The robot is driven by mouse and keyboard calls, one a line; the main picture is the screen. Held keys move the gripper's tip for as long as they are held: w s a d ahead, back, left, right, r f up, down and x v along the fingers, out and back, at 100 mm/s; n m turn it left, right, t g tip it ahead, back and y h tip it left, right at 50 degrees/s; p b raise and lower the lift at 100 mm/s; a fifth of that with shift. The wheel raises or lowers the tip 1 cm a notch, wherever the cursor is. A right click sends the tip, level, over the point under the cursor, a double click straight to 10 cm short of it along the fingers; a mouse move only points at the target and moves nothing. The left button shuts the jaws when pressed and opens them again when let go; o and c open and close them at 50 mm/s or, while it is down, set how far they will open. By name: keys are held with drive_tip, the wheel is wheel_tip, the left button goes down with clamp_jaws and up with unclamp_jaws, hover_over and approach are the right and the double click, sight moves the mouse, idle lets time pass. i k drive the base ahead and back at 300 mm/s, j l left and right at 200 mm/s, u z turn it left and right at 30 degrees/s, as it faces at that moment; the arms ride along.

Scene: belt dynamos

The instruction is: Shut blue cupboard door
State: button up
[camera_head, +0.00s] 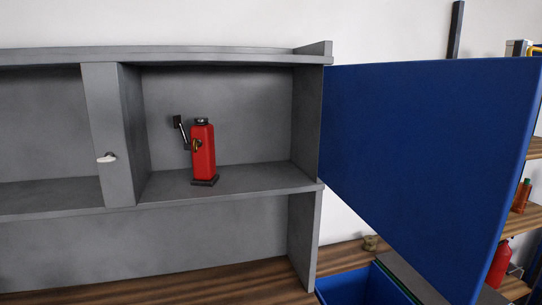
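The blue cupboard door (425,150) stands wide open on the right side of the grey cupboard (310,120). It is hinged at the cupboard's right edge and swings out towards me, filling much of the right of the view. The right compartment is uncovered. A red bottle-like object (203,155) with a black cap and a dark lever stands upright on its shelf. My gripper is not in view.
A wooden worktop (240,287) runs below the cupboard. A blue bin (355,287) sits under the door. Wooden shelves at far right hold a red bottle (499,264) and an orange-brown bottle (521,196). A small white catch (106,159) is on the cupboard's divider.

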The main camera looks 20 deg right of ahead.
sight(430, 155)
drive_tip(key=l+u, duration=0.15)
drive_tip(key=l, duration=0.25)
drive_tip(key=k+l+u, duration=0.15)
drive_tip(key=l, duration=0.3)
drive_tip(key=l+u, duration=0.15)
drive_tip(key=l, duration=0.25)
drive_tip(key=k+l+u, duration=0.15)
drive_tip(key=l, duration=0.2)
drive_tip(key=i+l+u, duration=0.1)
drive_tip(key=l, duration=0.15)
drive_tip(key=i+l, duration=0.1)
drive_tip(key=l+u, duration=0.05)
drive_tip(key=l, duration=0.05)
